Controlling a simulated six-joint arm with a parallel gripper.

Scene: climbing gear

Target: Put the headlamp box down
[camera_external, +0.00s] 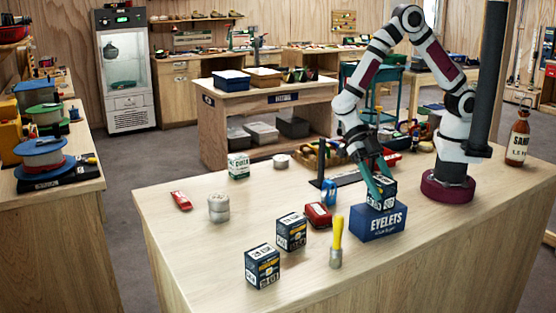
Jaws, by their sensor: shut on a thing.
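My gripper (376,184), with teal fingers, is shut on a small dark box with white print, which I take as the headlamp box (381,195). The held box looks upright. It is directly over the blue box marked EYELETS (383,223), and its lower edge meets that box's top in the picture. I cannot tell whether it rests on it or hovers just above. The fingers hide part of the held box. Two similar dark boxes stand on the bench (440,250), one nearer the middle (291,232) and one nearer the front (262,266).
A yellow-handled brush (337,243) and a red case (318,215) stand left of the EYELETS box. Round tins (218,208), a green-white box (238,166) and a red tool (181,201) lie further left. A brown bottle (518,142) is at right. The front-right bench is clear.

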